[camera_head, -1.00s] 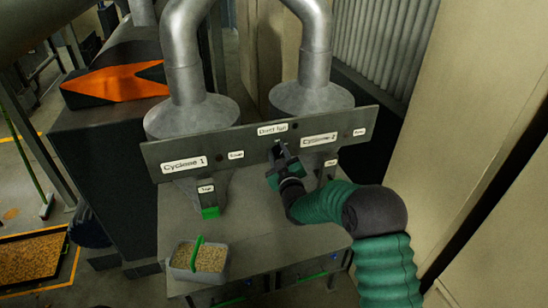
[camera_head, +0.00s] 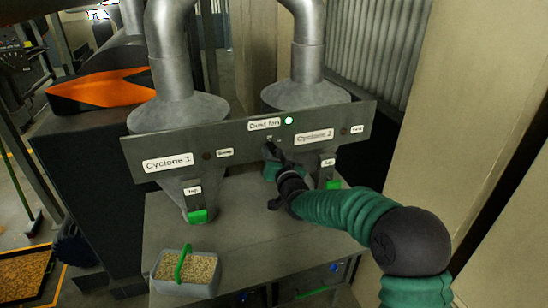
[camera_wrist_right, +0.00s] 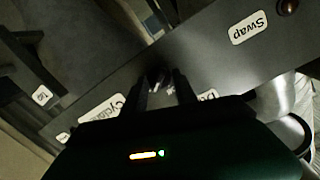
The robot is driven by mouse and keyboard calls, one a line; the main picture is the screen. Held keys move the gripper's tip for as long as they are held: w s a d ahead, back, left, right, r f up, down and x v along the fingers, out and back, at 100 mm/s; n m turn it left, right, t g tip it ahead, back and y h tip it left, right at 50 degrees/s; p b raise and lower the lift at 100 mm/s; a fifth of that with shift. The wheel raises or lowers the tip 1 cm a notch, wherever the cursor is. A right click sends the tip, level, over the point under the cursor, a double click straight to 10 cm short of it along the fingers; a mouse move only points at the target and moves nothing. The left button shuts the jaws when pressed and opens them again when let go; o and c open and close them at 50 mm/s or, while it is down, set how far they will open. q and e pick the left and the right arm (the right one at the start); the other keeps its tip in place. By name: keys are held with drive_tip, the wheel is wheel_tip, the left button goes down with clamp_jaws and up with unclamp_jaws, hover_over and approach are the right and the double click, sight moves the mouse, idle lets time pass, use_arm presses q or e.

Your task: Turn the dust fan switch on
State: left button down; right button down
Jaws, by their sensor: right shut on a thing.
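The dust fan label (camera_head: 264,125) is on the grey panel (camera_head: 230,137), between the Cyclone 1 and Cyclone 2 labels. A round lamp (camera_head: 289,121) beside it glows white. My right gripper (camera_head: 270,148) reaches the panel just below the label. In the right wrist view, my right gripper's dark fingers (camera_wrist_right: 167,82) are close together on the small dust fan switch (camera_wrist_right: 158,77), which they mostly hide. Its exact position is hard to tell. My left gripper is not in view.
A grey bin of pellets with a green handle (camera_head: 186,272) stands on the metal table (camera_head: 240,240), front left. Green-tipped outlets (camera_head: 197,216) hang below the panel. Metal cyclone cones (camera_head: 177,110) stand behind it. A beige wall (camera_head: 450,110) is on the right.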

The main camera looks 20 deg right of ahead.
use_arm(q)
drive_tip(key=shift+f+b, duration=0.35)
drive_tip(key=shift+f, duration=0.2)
use_arm(e)
drive_tip(key=shift+s+f+m, duration=0.1)
drive_tip(key=shift+f+m, duration=0.4)
drive_tip(key=shift+f, duration=0.1)
drive_tip(key=shift+a+r, duration=0.1)
drive_tip(key=c, duration=1.3)
unclamp_jaws()
drive_tip(key=shift+o, duration=1.2)
drive_tip(key=shift+w, duration=0.3)
drive_tip(key=shift+o, duration=0.5)
drive_tip(key=shift+w, duration=0.25)
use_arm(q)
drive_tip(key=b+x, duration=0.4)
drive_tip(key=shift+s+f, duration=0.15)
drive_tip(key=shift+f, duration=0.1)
use_arm(e)
drive_tip(key=s+r, duration=0.1)
drive_tip(key=s, duration=1.6)
drive_tip(key=shift+r, duration=0.3)
